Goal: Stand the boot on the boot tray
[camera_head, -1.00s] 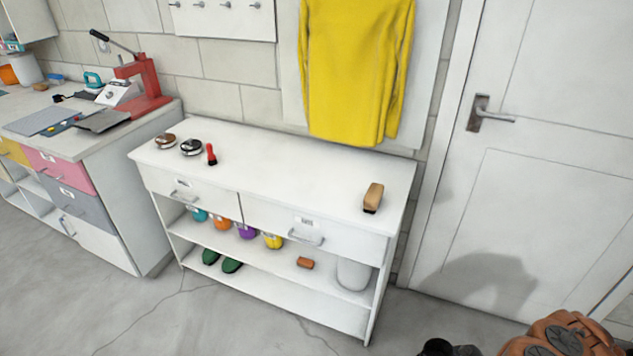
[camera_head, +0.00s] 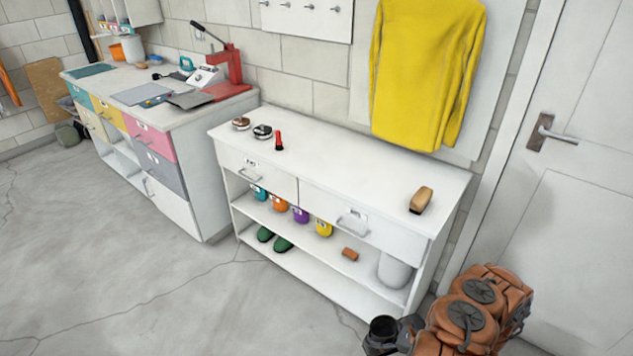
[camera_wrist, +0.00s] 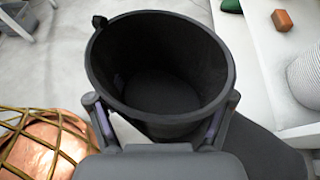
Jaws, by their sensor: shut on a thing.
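The black boot (camera_wrist: 160,75) fills the middle of the wrist view, its wide round opening facing the camera. My gripper (camera_wrist: 163,112) is shut on the upper shaft, with one finger at each side. A dark part of the boot extends to the lower right there. In the head view the boot (camera_head: 383,328) shows at the bottom edge, left of my orange arm, mouth upward. Its foot is mostly out of frame. I cannot make out a boot tray in either view.
A white shelf unit (camera_head: 330,163) stands ahead, holding green clogs (camera_head: 274,239), several coloured jars and a brush (camera_head: 421,200). A workbench (camera_head: 190,120) with a red press (camera_head: 228,72) is at left. A door (camera_head: 570,170) is at right. Grey floor (camera_head: 150,280) at left is clear.

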